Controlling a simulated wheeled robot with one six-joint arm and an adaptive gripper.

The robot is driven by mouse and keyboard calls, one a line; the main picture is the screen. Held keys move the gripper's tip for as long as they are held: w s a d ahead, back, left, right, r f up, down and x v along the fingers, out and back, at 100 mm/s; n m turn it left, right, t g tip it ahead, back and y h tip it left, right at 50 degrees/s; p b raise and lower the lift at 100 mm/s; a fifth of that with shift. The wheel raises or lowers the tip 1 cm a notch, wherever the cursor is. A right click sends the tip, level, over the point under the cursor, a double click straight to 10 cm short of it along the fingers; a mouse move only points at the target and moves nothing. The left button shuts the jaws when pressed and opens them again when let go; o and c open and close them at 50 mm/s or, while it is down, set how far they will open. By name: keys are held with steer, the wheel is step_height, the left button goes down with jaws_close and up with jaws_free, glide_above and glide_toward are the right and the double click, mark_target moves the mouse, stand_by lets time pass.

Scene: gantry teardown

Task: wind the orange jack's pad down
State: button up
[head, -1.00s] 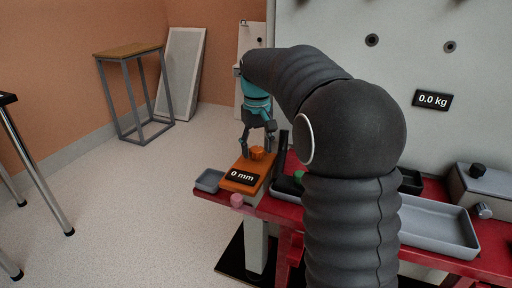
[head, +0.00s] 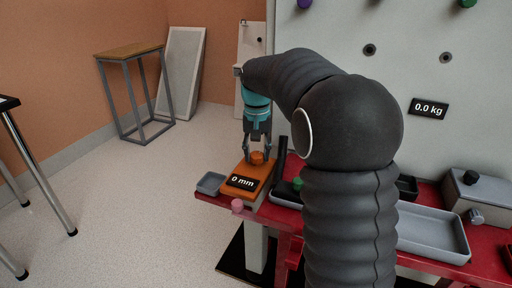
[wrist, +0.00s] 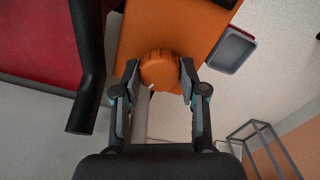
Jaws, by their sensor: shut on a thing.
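The orange jack (head: 249,179) sits at the left end of the red bench. Its label (head: 242,181) reads "0 mm". Its round orange knob (head: 257,158) is on top, and it also shows in the wrist view (wrist: 160,70). My gripper (head: 257,160) reaches down over the jack from above. In the wrist view its two fingers (wrist: 160,78) lie on either side of the knob and are shut on it. The jack's pad cannot be made out.
A black upright bar (head: 282,153) stands close beside the jack on the right. A small grey tray (head: 210,183) and a pink ball (head: 237,205) are by its left and front. A green knob (head: 297,184) and a larger grey tray (head: 432,232) lie to the right on the red bench.

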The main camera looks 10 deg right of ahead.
mark_target(256, 154)
steer(key=shift+m+p, duration=0.8)
steer(key=shift+m, duration=0.8)
steer(key=o, duration=1.1)
steer(key=shift+o, duration=0.2)
step_height(256, 154, up, 12)
